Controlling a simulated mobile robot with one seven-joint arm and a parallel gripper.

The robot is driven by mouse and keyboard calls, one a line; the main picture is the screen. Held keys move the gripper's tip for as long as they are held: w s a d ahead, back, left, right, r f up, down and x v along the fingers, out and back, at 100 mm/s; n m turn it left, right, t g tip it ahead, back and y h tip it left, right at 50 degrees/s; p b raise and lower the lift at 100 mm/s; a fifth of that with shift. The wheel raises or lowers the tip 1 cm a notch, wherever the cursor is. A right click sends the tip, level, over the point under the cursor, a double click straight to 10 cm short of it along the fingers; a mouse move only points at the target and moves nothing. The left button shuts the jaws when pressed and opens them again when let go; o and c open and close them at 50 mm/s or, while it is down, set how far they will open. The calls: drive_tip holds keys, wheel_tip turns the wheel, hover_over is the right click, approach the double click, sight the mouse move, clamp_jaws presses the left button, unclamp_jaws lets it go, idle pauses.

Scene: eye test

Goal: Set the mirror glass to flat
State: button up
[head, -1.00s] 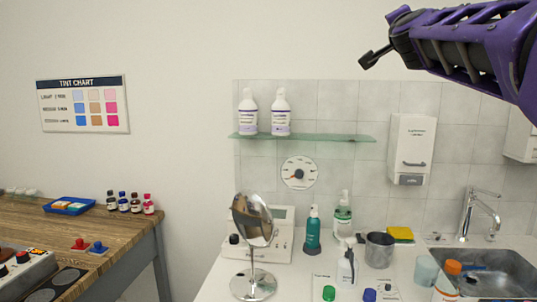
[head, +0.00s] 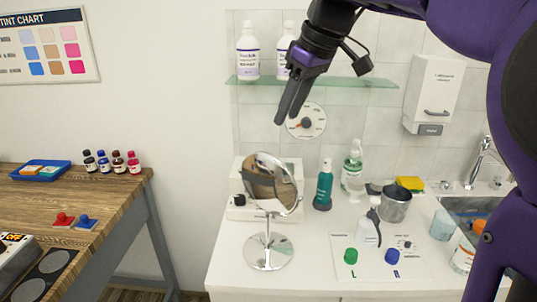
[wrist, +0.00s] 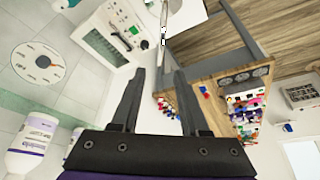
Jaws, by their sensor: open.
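The mirror is a round glass (head: 272,183) in a chrome rim, on a thin stem above a round chrome base (head: 268,251). It stands on the white counter in the head view. The glass is tilted, not flat, and reflects brown wood tones. My gripper (head: 280,120) hangs above and slightly right of the glass, apart from it, with its fingers pointing down-left. In the wrist view, my gripper (wrist: 160,72) has its two dark fingers apart with nothing between them.
A white device (head: 240,206) stands behind the mirror. A teal bottle (head: 323,187), a white spray bottle (head: 368,230) and a metal cup (head: 395,205) stand to its right. A glass shelf (head: 350,83) with bottles is close behind my gripper. The counter's front left is clear.

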sight(268, 184)
drive_tip(key=b+x, duration=0.2)
drive_tip(key=x, duration=1.5)
drive_tip(key=shift+s+f, duration=0.2)
drive_tip(key=shift+f, duration=0.05)
drive_tip(key=shift+d, duration=0.1)
clamp_jaws()
idle(0.6)
